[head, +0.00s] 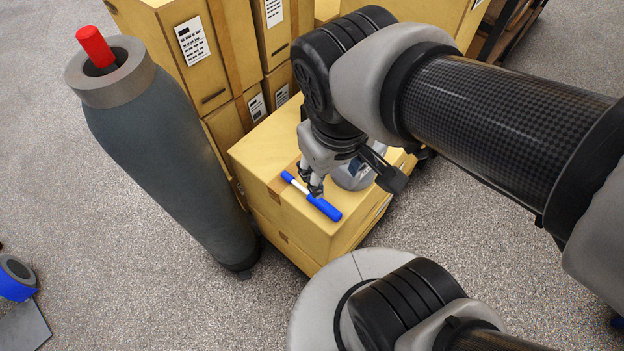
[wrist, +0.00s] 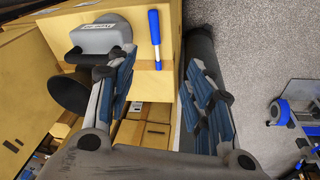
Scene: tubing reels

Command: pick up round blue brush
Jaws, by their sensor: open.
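The round blue brush (head: 324,206) is a slim stick with blue ends and a white middle part. It lies on top of a low cardboard box (head: 262,152), near its front edge. My gripper (head: 314,184) is over the brush and hides a bit of it in the head view; I cannot tell whether they touch there. In the wrist view the brush (wrist: 154,35) lies upright in the picture, ahead of my spread fingers (wrist: 155,85) and between their lines. The fingers are open with nothing between them.
A grey labelled object (wrist: 100,35) sits on the box beside the brush, partly behind my gripper in the head view. A tall dark grey cylinder (head: 165,150) with a red top (head: 95,46) stands left. Stacked boxes (head: 185,50) are behind. A blue-grey roll (head: 15,278) lies on the floor.

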